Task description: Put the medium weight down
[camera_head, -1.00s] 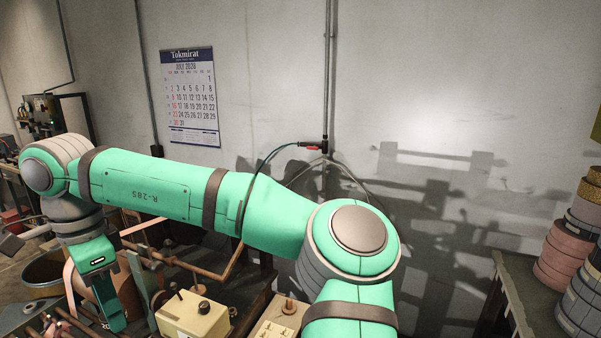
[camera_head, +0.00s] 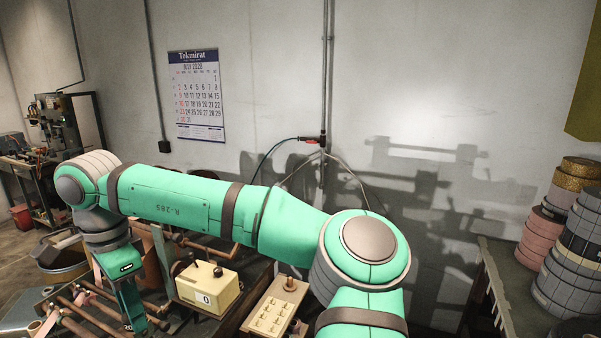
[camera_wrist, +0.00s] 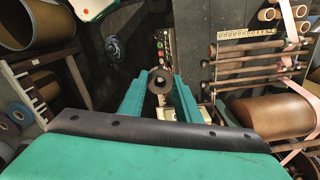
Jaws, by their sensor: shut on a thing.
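My gripper (camera_wrist: 160,92) points down at the far end of my green arm; it also shows at the lower left in the head view (camera_head: 134,305). In the wrist view its two green fingers are shut on a small round dark-brown piece with a hole in its middle, which looks like the medium weight (camera_wrist: 160,75). The weight is held between the fingertips, and its underside is hidden. I cannot tell whether it touches anything below. In the head view I cannot make out the weight.
A cream counter box (camera_head: 208,288) and a switch box (camera_head: 275,312) sit right of my gripper. Copper-coloured rollers (camera_wrist: 245,58) and a large brown roll (camera_wrist: 270,113) lie to the right in the wrist view. Stacked tape rolls (camera_head: 568,250) stand on a right-hand bench.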

